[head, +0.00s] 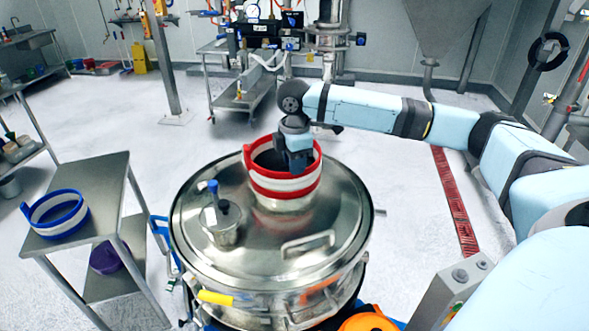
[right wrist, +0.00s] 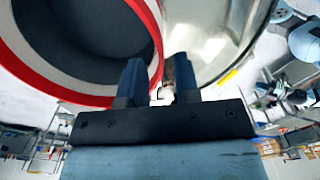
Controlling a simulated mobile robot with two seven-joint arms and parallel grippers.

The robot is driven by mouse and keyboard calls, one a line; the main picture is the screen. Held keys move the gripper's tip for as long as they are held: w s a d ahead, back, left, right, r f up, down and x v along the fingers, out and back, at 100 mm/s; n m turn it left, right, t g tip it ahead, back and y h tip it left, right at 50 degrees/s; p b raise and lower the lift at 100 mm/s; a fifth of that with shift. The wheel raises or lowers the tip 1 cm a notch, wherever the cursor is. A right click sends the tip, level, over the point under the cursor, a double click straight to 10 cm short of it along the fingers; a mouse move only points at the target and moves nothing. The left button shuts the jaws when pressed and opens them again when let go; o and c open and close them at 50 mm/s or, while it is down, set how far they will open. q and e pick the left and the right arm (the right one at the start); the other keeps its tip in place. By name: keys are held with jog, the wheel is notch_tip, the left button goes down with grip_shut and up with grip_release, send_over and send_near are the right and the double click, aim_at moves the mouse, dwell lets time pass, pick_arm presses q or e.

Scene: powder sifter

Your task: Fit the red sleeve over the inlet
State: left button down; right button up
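The red-and-white striped sleeve (head: 285,190) stands upright on the lid of the round steel vessel. In the right wrist view the two fingers (right wrist: 157,82) are apart. The sleeve's red rim (right wrist: 152,30) curves close by the left finger, and its edge shows in the gap. No firm hold on it is visible. My left gripper is not in view.
The steel lid (head: 215,262) carries a small capped port (head: 222,222) and a handle (head: 308,243). A blue-and-white sleeve (head: 58,217) lies on a side table (head: 95,185) at left. A purple item (head: 108,258) is on its lower shelf.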

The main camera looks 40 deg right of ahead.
notch_tip(320, 180, up, 11)
jog(key=b, duration=0.1)
jog(key=shift+b, duration=0.4)
jog(key=shift+s+f, duration=0.1)
jog(key=shift+f, duration=0.1)
